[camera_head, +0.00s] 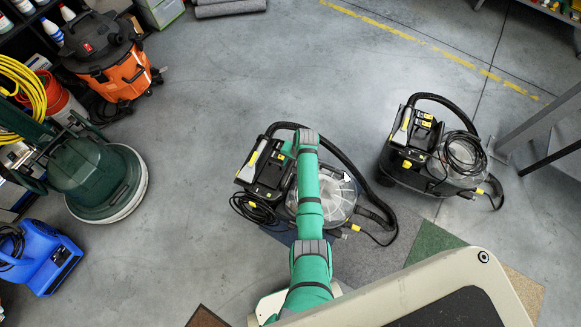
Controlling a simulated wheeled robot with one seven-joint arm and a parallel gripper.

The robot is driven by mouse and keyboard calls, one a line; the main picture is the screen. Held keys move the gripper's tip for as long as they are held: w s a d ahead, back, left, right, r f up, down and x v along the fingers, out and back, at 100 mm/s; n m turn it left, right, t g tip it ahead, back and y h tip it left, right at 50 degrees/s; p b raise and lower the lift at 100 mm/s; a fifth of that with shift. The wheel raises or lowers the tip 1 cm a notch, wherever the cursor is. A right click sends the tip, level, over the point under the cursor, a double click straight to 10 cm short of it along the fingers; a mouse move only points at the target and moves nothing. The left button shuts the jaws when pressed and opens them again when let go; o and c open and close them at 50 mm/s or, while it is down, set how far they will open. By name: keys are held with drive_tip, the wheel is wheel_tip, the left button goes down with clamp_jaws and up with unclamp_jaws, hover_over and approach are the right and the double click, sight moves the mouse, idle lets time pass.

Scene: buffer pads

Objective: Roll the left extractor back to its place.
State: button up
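The left extractor (338,200) is a black and grey machine with yellow parts, a clear round tank, a black hose and a coiled cord. It stands upright in the middle of the floor, its lower side by the grey carpet pad (375,248). My green arm reaches up across it and covers part of its top. My gripper is hidden beyond the arm's far end, so I cannot see its fingers or any contact. A matching right extractor (408,162) stands apart to the right.
A green pad (432,243) and a tan pad (528,291) lie at lower right. An orange vacuum (120,75), a green floor machine (95,180) and a blue blower (50,257) line the left. A metal frame (540,125) stands at right. The upper middle floor is clear.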

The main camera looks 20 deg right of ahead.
sight(290, 168)
drive_tip(key=shift+w+a+f, duration=0.15)
drive_tip(key=shift+f, duration=0.75)
drive_tip(key=shift+w+a+f, duration=0.1)
drive_tip(key=shift+f, duration=0.8)
clamp_jaws()
